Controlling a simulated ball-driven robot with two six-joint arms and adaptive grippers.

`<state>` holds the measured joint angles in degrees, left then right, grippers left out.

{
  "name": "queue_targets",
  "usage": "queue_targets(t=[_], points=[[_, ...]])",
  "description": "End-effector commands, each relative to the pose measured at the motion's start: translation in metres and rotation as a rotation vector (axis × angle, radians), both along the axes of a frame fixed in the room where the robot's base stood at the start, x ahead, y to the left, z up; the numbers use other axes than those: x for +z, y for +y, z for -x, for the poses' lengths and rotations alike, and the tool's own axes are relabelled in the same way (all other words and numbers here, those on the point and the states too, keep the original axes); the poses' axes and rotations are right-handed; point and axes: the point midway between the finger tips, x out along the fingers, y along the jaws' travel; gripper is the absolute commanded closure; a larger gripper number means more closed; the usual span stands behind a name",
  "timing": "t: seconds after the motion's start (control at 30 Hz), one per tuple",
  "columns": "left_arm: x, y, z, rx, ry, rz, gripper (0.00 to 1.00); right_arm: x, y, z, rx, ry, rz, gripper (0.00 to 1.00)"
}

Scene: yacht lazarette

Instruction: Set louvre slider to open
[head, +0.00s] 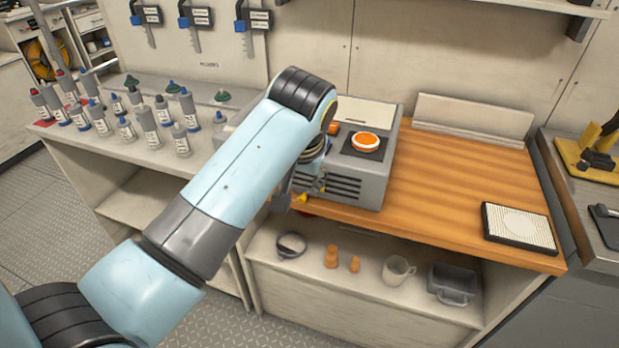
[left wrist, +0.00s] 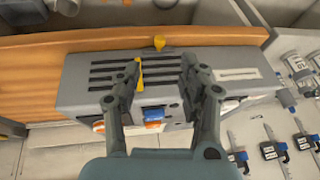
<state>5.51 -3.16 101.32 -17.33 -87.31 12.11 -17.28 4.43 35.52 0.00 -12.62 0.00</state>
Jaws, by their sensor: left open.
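A grey box unit (head: 363,186) stands on the wooden counter, with dark louvre slots in its front face. In the left wrist view the slotted face of the unit (left wrist: 235,52) fills the middle. I cannot tell which is the slider. My left gripper (left wrist: 161,66) is open, its fingers spread over the slotted face with nothing between them. In the head view a yellow part (head: 303,198) shows near the gripper, mostly hidden by my arm.
An orange disc (head: 365,141) sits on the unit's top. A white-faced pad (head: 520,227) lies at the counter's right. Several bottles (head: 147,127) stand at left. A mug (head: 398,271) and grey bin (head: 452,284) sit on the shelf below. The counter's middle is clear.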

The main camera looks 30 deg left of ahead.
Motion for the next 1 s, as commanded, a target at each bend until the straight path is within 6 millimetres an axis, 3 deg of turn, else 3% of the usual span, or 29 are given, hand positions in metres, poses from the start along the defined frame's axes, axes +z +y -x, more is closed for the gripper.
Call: queue_targets(t=[0.07,0.17,0.63,1.0], points=[[0.006,0.0,-0.004,-0.001,-0.006,0.0,0.59,0.005,-0.004,-0.002,0.002,-0.003,0.004,0.6],[-0.004,0.002,-0.007,-0.002,-0.005,0.0,0.59,0.004,-0.008,-0.003,0.003,-0.004,0.009,0.6],[-0.082,0.023,-0.034,0.0,-0.005,0.0,0.59,-0.003,-0.002,-0.003,0.001,-0.004,0.002,0.6],[-0.093,0.026,-0.039,-0.001,-0.007,0.001,0.59,-0.004,0.004,-0.002,-0.001,-0.003,-0.004,0.6]])
